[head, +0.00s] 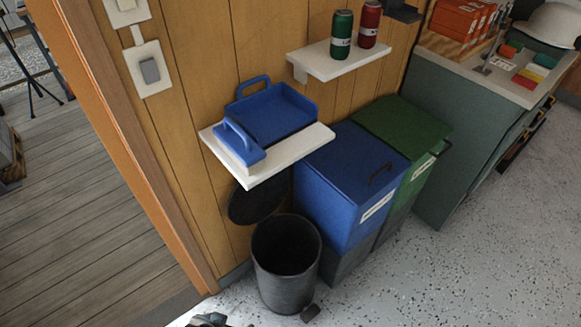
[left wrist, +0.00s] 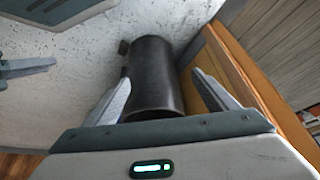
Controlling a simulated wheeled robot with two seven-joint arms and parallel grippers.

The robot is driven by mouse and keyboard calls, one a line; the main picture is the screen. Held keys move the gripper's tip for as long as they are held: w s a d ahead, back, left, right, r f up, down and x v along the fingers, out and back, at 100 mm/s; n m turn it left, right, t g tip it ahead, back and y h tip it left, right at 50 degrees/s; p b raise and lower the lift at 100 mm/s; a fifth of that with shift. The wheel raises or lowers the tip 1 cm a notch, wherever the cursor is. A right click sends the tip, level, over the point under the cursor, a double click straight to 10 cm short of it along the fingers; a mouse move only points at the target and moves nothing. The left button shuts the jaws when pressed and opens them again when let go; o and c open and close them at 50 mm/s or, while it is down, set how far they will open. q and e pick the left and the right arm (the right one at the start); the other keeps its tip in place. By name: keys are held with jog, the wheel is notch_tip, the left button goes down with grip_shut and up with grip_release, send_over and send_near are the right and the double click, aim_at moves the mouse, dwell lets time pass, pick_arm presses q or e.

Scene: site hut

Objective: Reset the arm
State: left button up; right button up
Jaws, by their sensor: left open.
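The task line names no object, only the arm. In the left wrist view my left gripper (left wrist: 163,92) is open, with its two pale fingers spread wide and nothing between the tips. A black pedal bin (left wrist: 152,75) shows beyond the fingers, apart from them as far as I can tell. In the head view only a small dark piece of my left gripper (head: 208,320) shows at the bottom edge, in front of the bin. A grey finger-like part, apparently my right gripper (left wrist: 28,73), shows at the left edge of the wrist view; its jaws are unclear.
The black bin (head: 286,275) stands open beside a blue bin (head: 345,205) and a green bin (head: 410,135). A white shelf (head: 270,168) holds a blue tray (head: 275,115). A higher shelf (head: 335,65) holds two cans. A wooden door frame (head: 130,140) is left; speckled floor is clear at right.

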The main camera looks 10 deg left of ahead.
pick_arm(q)
jog(key=s+d+f+t+h, duration=0.1)
jog(key=s+d+f+t, duration=0.1)
jog(key=f, duration=1.7)
jog(key=shift+s+d+f, duration=0.15)
jog(key=shift+s+d, duration=0.15)
jog(key=shift+d, duration=0.35)
